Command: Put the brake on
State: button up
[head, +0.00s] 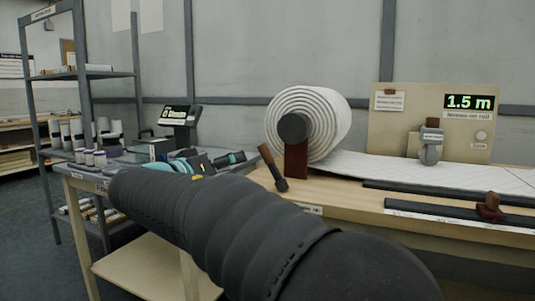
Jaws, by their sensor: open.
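The white wadding roll (309,120) is mounted on a dark core (293,127) above a brown-red support (296,160). A lever with a brown grip (266,155) and a dark lower part (281,185) stands tilted just left of the support; it looks like the brake. A white wadding sheet (420,170) runs right from the roll along the bench. My gripper (218,161), black with teal parts, shows behind my dark sleeved arm, left of the lever and apart from it. It is open, with nothing seen between its fingers. Its lower part is hidden by the arm.
A panel (390,130) reading 1.5 m stands behind the sheet. A dark rail (460,219) with a brown-red block (490,207) runs along the bench front. Grey shelving (82,75) rises at left.

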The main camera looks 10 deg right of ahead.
aim_at(262, 153)
jog(key=p+x, duration=0.2)
jog(key=x, duration=1.1)
jog(key=shift+w+d, duration=0.2)
jog(key=shift+d, duration=0.05)
